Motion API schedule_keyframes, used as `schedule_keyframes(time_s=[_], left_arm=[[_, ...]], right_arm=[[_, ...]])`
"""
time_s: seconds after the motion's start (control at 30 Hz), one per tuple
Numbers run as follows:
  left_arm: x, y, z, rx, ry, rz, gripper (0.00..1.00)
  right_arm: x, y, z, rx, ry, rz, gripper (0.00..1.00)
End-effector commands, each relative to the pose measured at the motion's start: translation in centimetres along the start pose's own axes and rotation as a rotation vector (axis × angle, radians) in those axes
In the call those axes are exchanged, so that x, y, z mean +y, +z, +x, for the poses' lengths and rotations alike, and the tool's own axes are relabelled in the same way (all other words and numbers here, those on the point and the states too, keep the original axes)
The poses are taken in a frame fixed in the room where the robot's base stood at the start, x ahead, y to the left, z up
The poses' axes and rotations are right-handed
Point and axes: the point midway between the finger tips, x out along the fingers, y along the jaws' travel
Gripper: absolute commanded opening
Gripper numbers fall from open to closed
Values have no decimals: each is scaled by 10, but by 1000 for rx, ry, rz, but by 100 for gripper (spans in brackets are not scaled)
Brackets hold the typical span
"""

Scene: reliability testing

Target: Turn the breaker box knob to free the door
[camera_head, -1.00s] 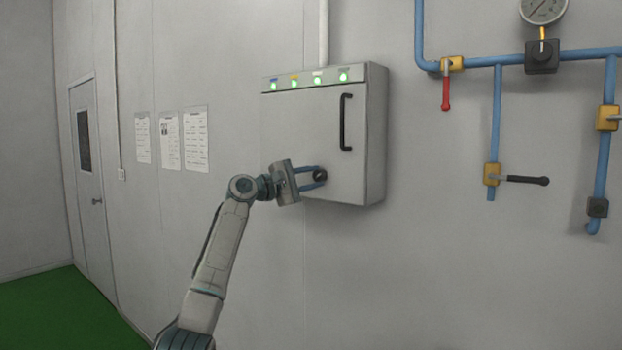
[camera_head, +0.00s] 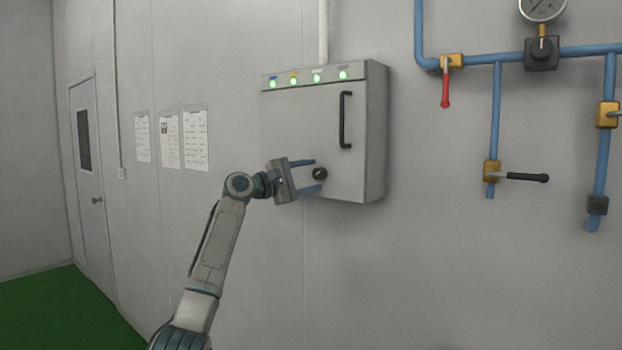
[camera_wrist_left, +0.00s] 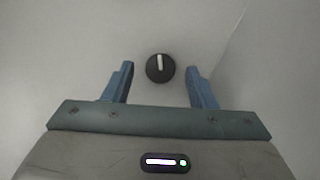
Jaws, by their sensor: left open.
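The grey breaker box (camera_head: 300,125) is on the wall, its door shut, with a black vertical handle (camera_head: 346,120) at the right side of the door. The black round knob (camera_head: 319,174) sits low on the door, below the handle. In the left wrist view the knob (camera_wrist_left: 160,68) shows a white mark that stands nearly upright. My left gripper (camera_head: 314,175) is open in front of the knob. Its blue fingers (camera_wrist_left: 157,78) stand apart on either side of the knob, with clear gaps and no contact. My right gripper is in neither view.
Several green lights (camera_head: 317,78) glow along the top of the box. Blue pipes (camera_head: 496,110) with valves and a gauge (camera_head: 542,8) are on the wall to the right. Paper sheets (camera_head: 183,139) and a door (camera_head: 88,140) are to the left.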

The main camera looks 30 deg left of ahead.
Motion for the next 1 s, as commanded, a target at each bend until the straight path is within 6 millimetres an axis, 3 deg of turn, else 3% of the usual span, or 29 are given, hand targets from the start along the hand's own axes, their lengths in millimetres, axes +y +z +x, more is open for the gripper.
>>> schedule_keyframes(time_s=[0.3,0.5,1.0], left_arm=[[-6,-3,-64,5,-1,5,52],[-4,-2,-92,3,-2,3,52],[-1,0,-99,1,-2,1,52]], right_arm=[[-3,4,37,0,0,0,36],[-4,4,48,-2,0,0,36],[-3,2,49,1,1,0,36]])
